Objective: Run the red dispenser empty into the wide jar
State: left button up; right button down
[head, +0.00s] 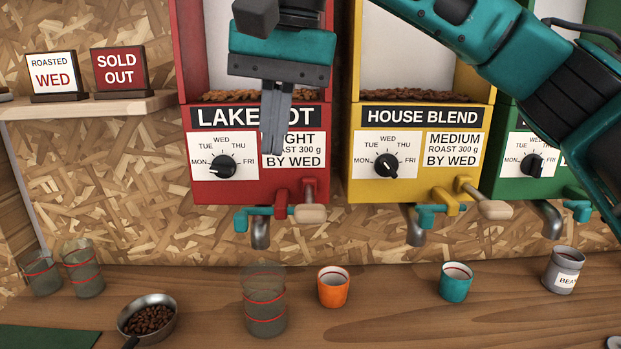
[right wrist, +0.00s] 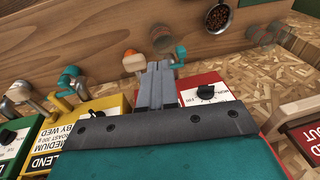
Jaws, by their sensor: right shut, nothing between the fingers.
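The red dispenser (head: 198,185) hangs on the wall, with brown beans low in its window. Its dial knob (head: 222,167) seems to point near MON. Below are a grey spout (head: 261,238), a teal lever (head: 258,212) and a wooden-ended handle (head: 310,213). A wide clear jar (head: 265,312) with red lines stands under the spout; no beans show in it. My right gripper (head: 274,150) is shut and empty, pointing down in front of the dispenser's label, above the lever. In the right wrist view its fingers (right wrist: 155,85) are together near the red dispenser (right wrist: 206,80). My left gripper is not in view.
An orange cup (head: 333,292) stands just right of the jar. A teal cup (head: 455,283) and a grey cup (head: 563,271) are farther right. A pan of beans (head: 166,298) and two clear jars (head: 84,272) are at left. A yellow dispenser (head: 440,180) adjoins.

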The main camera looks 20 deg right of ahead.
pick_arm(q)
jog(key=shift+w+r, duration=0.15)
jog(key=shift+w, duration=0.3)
pick_arm(e)
jog(key=d+r+t+h, duration=0.1)
jog(key=d+r+h, duration=0.1)
jog(key=d+r, duration=0.2)
jog(key=shift+w+d+r, duration=0.25)
jog(key=shift+w+r, duration=0.05)
jog(key=shift+r, duration=0.05)
jog(key=b, duration=0.2)
send_near(310, 207)
jog(key=shift+w+d+f, duration=0.15)
jog(key=shift+w+f, duration=0.3)
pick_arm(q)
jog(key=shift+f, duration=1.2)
pick_arm(e)
jog(key=shift+s+x, duration=0.2)
jog(key=shift+x, duration=1.15)
jog(key=shift+s+x, duration=0.2)
jog(key=shift+x, duration=1.15)
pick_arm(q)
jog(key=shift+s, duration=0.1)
pick_arm(e)
jog(key=shift+w+f, duration=0.1)
jog(key=shift+f, duration=0.05)
